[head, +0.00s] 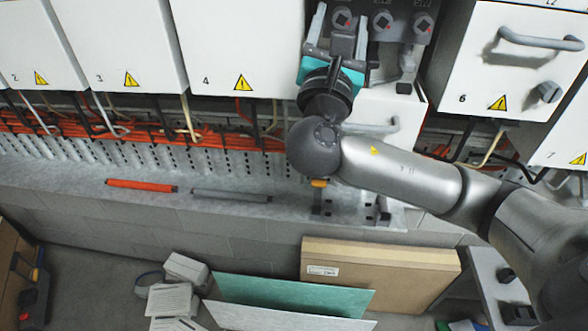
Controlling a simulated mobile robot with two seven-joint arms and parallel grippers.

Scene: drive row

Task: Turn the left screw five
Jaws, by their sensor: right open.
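The left screw (342,19) is a round grey head with a small red mark. It is the leftmost of three on the dark grey panel at the top, between cabinets 4 and 6. The middle screw (382,20) and right screw (422,25) stand beside it. My right gripper (340,25) is open, with its fingers pointing up the picture, one on each side of the left screw in this view. Whether either finger touches it I cannot tell. The gripper hides part of the panel below. My left gripper is not in view.
Cabinet 4 (240,45) is left of the gripper and cabinet 6 (480,75) with its handle is right. Orange cables (230,135) run below. A red rod (142,185) and a grey rod (230,196) lie on the ledge. A cardboard box (390,275) stands below.

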